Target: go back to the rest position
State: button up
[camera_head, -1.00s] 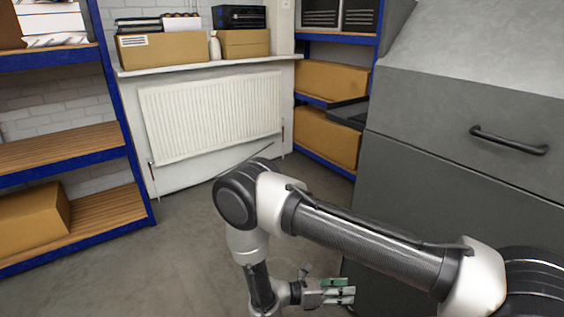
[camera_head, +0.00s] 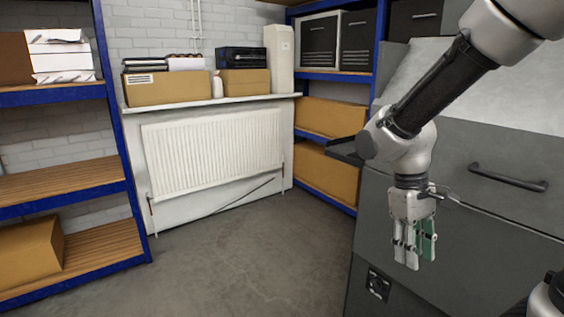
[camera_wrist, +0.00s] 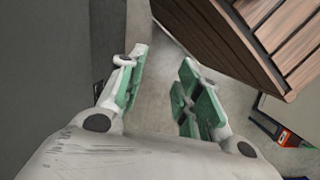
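My gripper (camera_head: 416,250) hangs pointing down in the head view, in front of the grey machine with the black handle. In the wrist view the two green-padded fingers (camera_wrist: 160,90) stand apart with bare floor showing between them. The gripper is open and holds nothing. My arm comes in from the upper right and bends down at the wrist.
The grey machine (camera_head: 480,160) stands close behind my gripper. Blue shelving (camera_head: 125,130) is at left, a radiator (camera_head: 215,145) at the back. The floor (camera_head: 255,250) in the middle is clear. A brown slatted wooden thing (camera_wrist: 255,40) shows in the wrist view.

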jog(key=s+d+r+m+t+y, duration=0.1)
jog(key=s+d+r+m+t, duration=0.1)
jog(key=r, duration=0.4)
jog(key=s+d+r+m+t, duration=0.3)
jog(key=s+d+r+t, duration=0.1)
jog(key=s+d+r, duration=0.1)
jog(key=shift+d+r+t+y, duration=0.35)
jog(key=shift+d+r, duration=0.2)
jog(key=shift+d, duration=0.4)
